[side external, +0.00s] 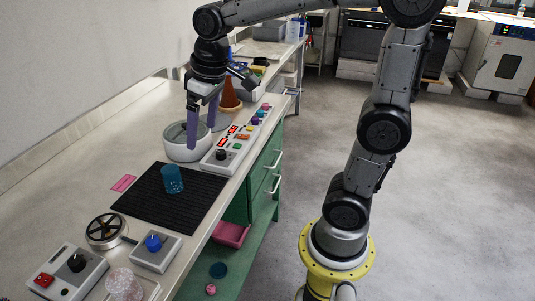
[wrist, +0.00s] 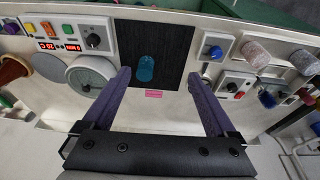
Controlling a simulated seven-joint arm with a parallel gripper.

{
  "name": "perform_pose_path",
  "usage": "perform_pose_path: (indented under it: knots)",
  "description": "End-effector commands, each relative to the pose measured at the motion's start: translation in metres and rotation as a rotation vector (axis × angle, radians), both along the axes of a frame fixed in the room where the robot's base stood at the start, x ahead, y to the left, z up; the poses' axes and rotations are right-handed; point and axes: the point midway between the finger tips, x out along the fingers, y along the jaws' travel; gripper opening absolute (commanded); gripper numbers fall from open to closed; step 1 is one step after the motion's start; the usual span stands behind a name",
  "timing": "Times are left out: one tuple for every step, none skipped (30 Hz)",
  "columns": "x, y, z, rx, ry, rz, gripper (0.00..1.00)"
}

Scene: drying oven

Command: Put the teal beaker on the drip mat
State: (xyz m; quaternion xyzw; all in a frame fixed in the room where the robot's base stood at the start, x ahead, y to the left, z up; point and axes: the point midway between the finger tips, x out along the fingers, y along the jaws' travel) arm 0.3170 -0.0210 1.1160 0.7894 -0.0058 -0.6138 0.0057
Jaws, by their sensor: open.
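The teal beaker (side external: 172,179) stands upright on the black ribbed drip mat (side external: 190,212), near its far left part in the side view. In the wrist view the beaker (wrist: 146,68) shows against the mat (wrist: 165,35), close to the mat's lower edge. My gripper (side external: 202,132) is open with nothing between its purple fingers. It is apart from the beaker, beyond it in the side view, over or beside a white round device. In the wrist view the fingers (wrist: 158,75) are spread wide.
The white round device (side external: 186,143) and a control panel (side external: 228,150) stand behind the mat. A pink label (side external: 123,183) lies left of it. A blue-knobbed box (side external: 155,250) and a round spoked device (side external: 105,231) stand in front. The bench's left strip is clear.

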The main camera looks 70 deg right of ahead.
Motion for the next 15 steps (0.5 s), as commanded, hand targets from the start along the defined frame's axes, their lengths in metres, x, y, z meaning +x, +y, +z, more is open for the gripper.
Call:
perform_pose_path:
  knots:
    - [-0.022,0.004,0.005,0.0,-0.034,0.002,0.92]
    - [-0.033,0.006,0.006,0.001,-0.052,0.002,0.92]
    - [-0.049,0.009,0.006,0.002,-0.073,0.003,0.92]
    - [-0.06,0.01,0.006,0.001,-0.09,0.003,0.92]
    - [-0.071,0.012,0.005,0.002,-0.107,0.003,0.92]
    - [-0.084,0.014,0.003,0.004,-0.129,0.003,0.92]
    - [-0.094,0.015,0.001,0.006,-0.143,0.004,0.92]
    - [-0.103,0.016,-0.002,0.007,-0.157,0.003,0.92]
    - [-0.114,0.017,-0.005,0.008,-0.176,0.004,0.92]
    - [-0.121,0.018,-0.008,0.01,-0.188,0.005,0.92]
    - [-0.128,0.019,-0.011,0.01,-0.198,0.005,0.92]
    - [-0.135,0.019,-0.014,0.012,-0.21,0.004,0.92]
    - [-0.14,0.02,-0.016,0.013,-0.218,0.005,0.92]
    - [-0.143,0.02,-0.018,0.014,-0.225,0.004,0.92]
    - [-0.147,0.02,-0.021,0.015,-0.233,0.005,0.92]
